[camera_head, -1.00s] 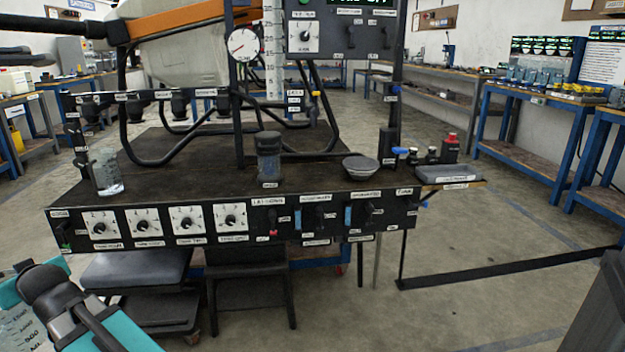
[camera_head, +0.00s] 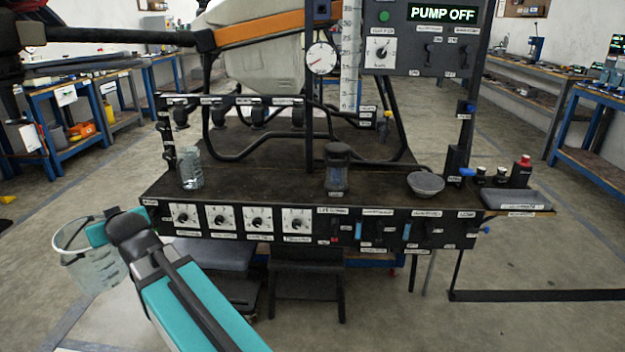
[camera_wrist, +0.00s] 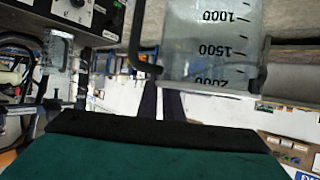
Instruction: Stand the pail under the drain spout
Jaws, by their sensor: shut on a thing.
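The pail (camera_head: 92,268) is a clear graduated vessel, held off the bench at the left in the head view. It also shows upside down in the wrist view (camera_wrist: 210,45), with marks such as 1500 and 2000. My gripper (camera_head: 112,222) is shut at the pail's upper right side, and the exact grip is partly hidden by my wrist. I cannot single out the drain spout for certain. A small blue-handled fitting (camera_head: 484,230) sits below the bench's right end, well to the right of the pail.
The dark bench (camera_head: 270,190) carries a glass beaker (camera_head: 191,168), a dark-capped jar (camera_head: 337,170) and a grey bowl (camera_head: 426,183). Dials and switches line its front. A stool (camera_head: 308,280) stands below. A black floor frame (camera_head: 540,295) lies at the right. Floor is open at front right.

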